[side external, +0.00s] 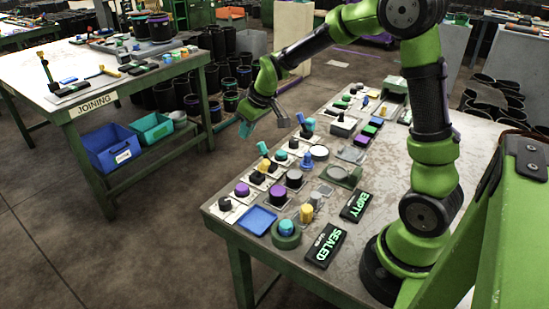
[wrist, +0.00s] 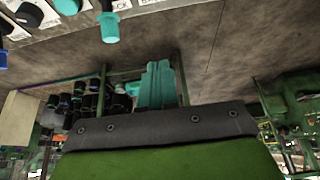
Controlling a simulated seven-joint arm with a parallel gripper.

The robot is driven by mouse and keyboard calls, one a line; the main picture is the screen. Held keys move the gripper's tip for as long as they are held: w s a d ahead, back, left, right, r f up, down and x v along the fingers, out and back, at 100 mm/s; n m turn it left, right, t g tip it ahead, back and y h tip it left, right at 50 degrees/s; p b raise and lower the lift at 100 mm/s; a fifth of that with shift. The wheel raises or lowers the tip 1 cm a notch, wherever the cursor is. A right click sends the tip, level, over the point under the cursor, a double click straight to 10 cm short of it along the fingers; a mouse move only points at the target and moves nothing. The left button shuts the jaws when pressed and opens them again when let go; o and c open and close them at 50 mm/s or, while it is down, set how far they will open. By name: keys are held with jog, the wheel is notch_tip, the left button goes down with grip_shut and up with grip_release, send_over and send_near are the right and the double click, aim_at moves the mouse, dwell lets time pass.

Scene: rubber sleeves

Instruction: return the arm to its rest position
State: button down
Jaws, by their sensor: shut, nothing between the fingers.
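My gripper (side external: 246,129) hangs at the end of my green and black arm, beyond the far left edge of the work table (side external: 228,228) and above the floor. Its teal fingers also show in the wrist view (wrist: 157,84), side by side and closed, with nothing between them. The gripper is apart from everything on the table. The arm's base stands at the right of the table.
A teal-handled piece (side external: 308,125) stands near the gripper. The JOINING bench (side external: 100,105) is at left, with open floor between.

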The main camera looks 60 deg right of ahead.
jog(key=s+a+r+m, duration=0.1)
jog(key=s+a+r, duration=0.2)
jog(key=s, duration=0.4)
jog(key=s+a+r+m+t+y, duration=0.1)
jog(key=s+a+r, duration=0.3)
jog(key=s, duration=0.4)
jog(key=s+a+r+m+t+y, duration=0.1)
jog(key=s+a+r+m, duration=0.1)
jog(key=s, duration=0.5)
jog(key=shift+s+a+r, duration=0.35)
jog(key=shift+a+r, duration=0.4)
jog(key=shift+a, duration=0.05)
